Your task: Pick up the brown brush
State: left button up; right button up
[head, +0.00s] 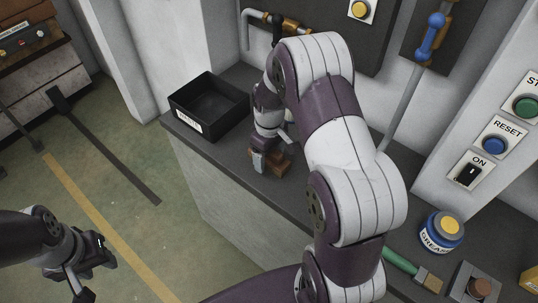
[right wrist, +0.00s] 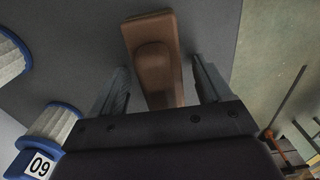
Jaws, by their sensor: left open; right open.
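The brown brush (head: 281,166) lies on the dark grey counter near its front edge, partly covered by my right gripper (head: 271,158). In the right wrist view, the brush (right wrist: 152,40) is a long brown wooden piece with a raised middle. Its near end lies between the two open fingers of my right gripper (right wrist: 160,88), with gaps showing at both sides. The brush's bristles are hidden. My left gripper (head: 92,278) is open and empty, over the floor at the lower left.
A black bin (head: 208,106) stands on the counter left of the brush. A grease tin (head: 441,232) and a green-handled tool (head: 400,262) lie at the right. Blue-and-white cylinders (right wrist: 52,125) show in the right wrist view. The floor falls away past the counter edge.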

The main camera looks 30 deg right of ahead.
jog(key=c, duration=1.2)
jog(key=shift+r, duration=0.4)
jog(key=shift+c, duration=0.5)
notch_tip(320, 180, up, 9)
jog(key=shift+r, duration=0.15)
